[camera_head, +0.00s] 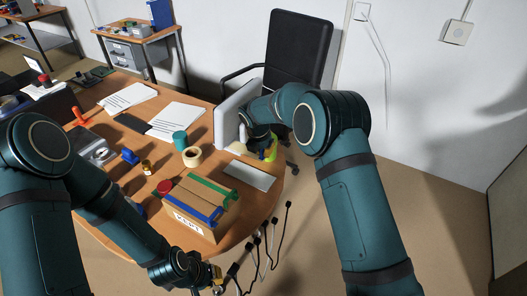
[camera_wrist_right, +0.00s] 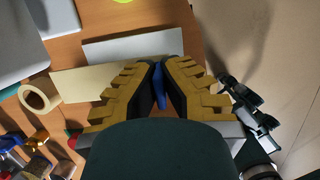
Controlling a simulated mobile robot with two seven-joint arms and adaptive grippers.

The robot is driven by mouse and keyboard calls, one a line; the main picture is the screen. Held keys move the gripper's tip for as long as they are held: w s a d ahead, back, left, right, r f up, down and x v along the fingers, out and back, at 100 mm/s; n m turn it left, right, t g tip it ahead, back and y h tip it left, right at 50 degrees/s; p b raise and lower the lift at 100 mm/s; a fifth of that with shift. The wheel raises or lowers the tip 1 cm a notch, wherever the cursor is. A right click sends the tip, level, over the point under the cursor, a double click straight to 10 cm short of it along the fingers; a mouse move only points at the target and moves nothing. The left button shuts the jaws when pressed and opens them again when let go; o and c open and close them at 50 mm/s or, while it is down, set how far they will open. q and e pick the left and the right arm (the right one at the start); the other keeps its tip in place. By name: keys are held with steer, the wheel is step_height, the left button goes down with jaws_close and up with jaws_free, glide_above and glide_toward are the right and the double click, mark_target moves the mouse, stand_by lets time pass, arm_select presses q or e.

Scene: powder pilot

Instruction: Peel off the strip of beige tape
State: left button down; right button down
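In the right wrist view a long pale beige strip (camera_wrist_right: 82,81) lies behind the fingers, left of them. My right gripper (camera_wrist_right: 160,66) has its fingertips close together, with something blue (camera_wrist_right: 160,88) in the narrow gap. I cannot tell whether it is gripped or lies behind. In the head view my right arm hides most of this gripper, above the table's right end. A small beige patch (camera_head: 237,148) shows beside it; I cannot tell whether it is the same strip. My left gripper (camera_head: 216,284) is low at the bottom, off the table's front edge, its fingers unclear.
The cardboard box marked KEPT (camera_head: 188,222) has green and blue edges. A beige tape roll (camera_head: 192,156), teal cup (camera_head: 180,139) and white card (camera_head: 249,175) are on the round table. Black-plugged cables (camera_head: 264,238) hang past the edge. A black chair (camera_head: 298,45) stands behind.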

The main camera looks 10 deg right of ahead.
steer(key=shift+r+p, duration=1.2)
steer(key=shift+r, duration=0.45)
